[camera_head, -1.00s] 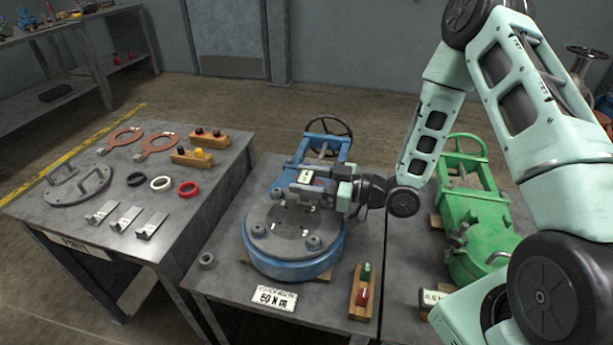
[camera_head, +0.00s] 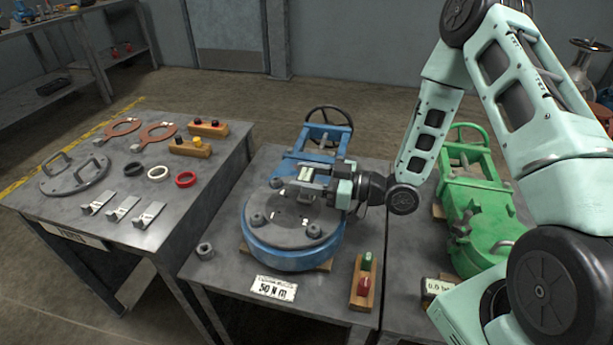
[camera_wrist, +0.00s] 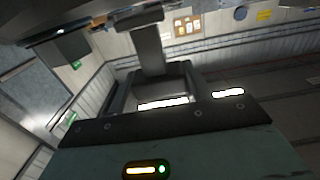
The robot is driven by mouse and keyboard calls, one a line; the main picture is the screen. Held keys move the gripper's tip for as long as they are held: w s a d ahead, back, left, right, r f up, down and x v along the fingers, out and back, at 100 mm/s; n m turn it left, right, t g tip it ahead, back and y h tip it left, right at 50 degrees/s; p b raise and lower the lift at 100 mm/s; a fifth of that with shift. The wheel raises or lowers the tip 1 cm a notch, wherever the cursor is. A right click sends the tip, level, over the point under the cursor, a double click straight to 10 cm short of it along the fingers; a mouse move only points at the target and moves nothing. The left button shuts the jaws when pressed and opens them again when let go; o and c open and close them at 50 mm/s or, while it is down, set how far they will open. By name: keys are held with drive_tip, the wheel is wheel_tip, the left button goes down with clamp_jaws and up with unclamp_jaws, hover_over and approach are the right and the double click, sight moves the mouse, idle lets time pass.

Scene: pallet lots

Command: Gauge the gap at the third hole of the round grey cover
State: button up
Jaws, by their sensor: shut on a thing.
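The round grey cover (camera_head: 283,232) lies flat on a round blue valve body (camera_head: 290,257) on the middle table. Several bolts or nuts stand around its rim, and small white marks show on its face. My gripper (camera_head: 297,187) reaches in from the right above the cover's far part and hides some of its far rim. It is shut on a grey metal piece (camera_wrist: 150,48), which shows between the jaws in the wrist view. I cannot tell whether this piece touches the cover. The third hole and any gap there cannot be made out.
A loose nut (camera_head: 205,251), a "50 N m" plate (camera_head: 273,288) and a block with green and red knobs (camera_head: 363,282) surround the body. A green valve (camera_head: 480,225) stands right. The left table holds metal tags (camera_head: 123,208), rings and a handled grey disc (camera_head: 74,175).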

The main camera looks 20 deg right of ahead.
drive_tip(key=shift+f, duration=0.35)
drive_tip(key=o, duration=1.5)
drive_tip(key=shift+c, duration=0.2)
